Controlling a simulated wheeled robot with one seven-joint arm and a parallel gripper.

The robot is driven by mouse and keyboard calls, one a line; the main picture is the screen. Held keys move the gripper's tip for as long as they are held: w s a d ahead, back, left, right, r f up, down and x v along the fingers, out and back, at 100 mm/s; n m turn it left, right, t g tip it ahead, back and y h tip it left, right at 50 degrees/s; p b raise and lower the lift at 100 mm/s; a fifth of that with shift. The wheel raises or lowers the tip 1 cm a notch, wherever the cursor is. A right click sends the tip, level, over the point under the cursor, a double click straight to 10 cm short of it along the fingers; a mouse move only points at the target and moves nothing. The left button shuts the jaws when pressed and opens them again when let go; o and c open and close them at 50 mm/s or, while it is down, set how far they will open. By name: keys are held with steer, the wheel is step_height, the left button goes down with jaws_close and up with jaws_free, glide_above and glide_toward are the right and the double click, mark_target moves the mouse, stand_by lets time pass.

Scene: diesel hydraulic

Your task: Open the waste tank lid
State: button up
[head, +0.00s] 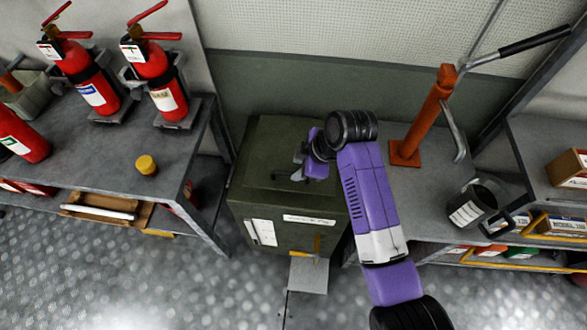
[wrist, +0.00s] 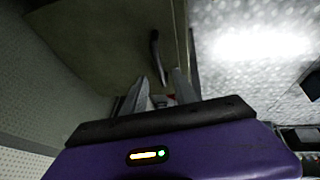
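The waste tank (head: 260,215) is a dark green box with a pale label on its front, standing between two grey tables. Its lid (head: 262,145) looks closed and flat in the head view. A thin dark handle (head: 288,177) sits on the lid; it also shows in the wrist view (wrist: 156,57). My gripper (head: 298,158) is over the lid, close to the handle. In the wrist view, my gripper (wrist: 160,88) has its two grey fingers apart, with the handle just ahead of the tips. I cannot tell whether they touch it. Nothing is held between the fingers.
A pedal-like plate (head: 308,274) juts out at the tank's foot. Fire extinguishers (head: 160,85) and a yellow cap (head: 146,165) stand on the left table. The metal floor in front is clear.

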mark_target(291, 174)
steer(key=shift+x, duration=2.15)
jaws_close()
